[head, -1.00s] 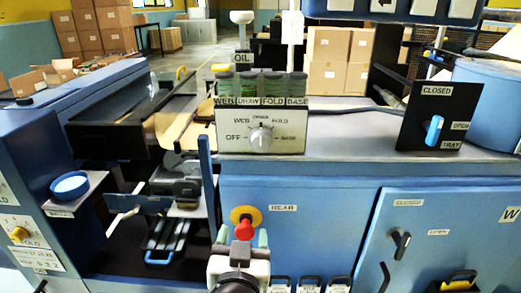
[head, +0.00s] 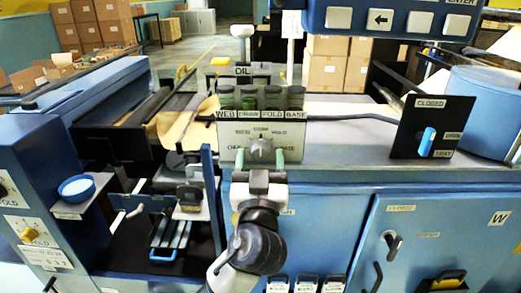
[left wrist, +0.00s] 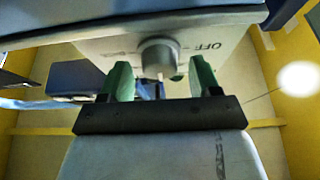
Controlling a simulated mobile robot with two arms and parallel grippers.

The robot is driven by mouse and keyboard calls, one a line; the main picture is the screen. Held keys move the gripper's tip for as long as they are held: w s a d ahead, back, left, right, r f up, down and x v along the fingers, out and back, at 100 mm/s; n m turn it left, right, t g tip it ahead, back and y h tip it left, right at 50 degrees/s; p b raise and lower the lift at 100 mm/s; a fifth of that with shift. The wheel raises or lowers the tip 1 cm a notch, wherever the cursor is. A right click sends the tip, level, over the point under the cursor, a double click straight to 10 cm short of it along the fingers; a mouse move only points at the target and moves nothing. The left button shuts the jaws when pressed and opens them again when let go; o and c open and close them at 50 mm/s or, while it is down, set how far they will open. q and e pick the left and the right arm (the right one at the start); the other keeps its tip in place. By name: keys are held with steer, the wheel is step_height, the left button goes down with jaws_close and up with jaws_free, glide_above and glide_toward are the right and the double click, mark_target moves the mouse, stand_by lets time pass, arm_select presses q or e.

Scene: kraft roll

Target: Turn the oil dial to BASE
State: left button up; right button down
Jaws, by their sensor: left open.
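The oil dial (head: 261,148) is a grey knob on a white panel (head: 229,127) under the OIL sign. Its pointer appears to point up, towards the middle label. In the left wrist view, the dial (left wrist: 158,54) sits just beyond and between the open fingers (left wrist: 160,80), with OFF upside down at right. No contact with the dial is clear. My right gripper is out of view.
Several oil bottles (head: 249,98) stand in a row above the panel. A black CLOSED/OPEN/TRAY plate with a blue handle (head: 427,142) stands at right. A blue cabinet (head: 340,225) is below. A blue cup (head: 77,188) sits on a ledge at left.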

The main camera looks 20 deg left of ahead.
arm_select(q)
steer(key=shift+w+a, duration=0.1)
steer(key=shift+w, duration=0.15)
steer(key=c, duration=0.9)
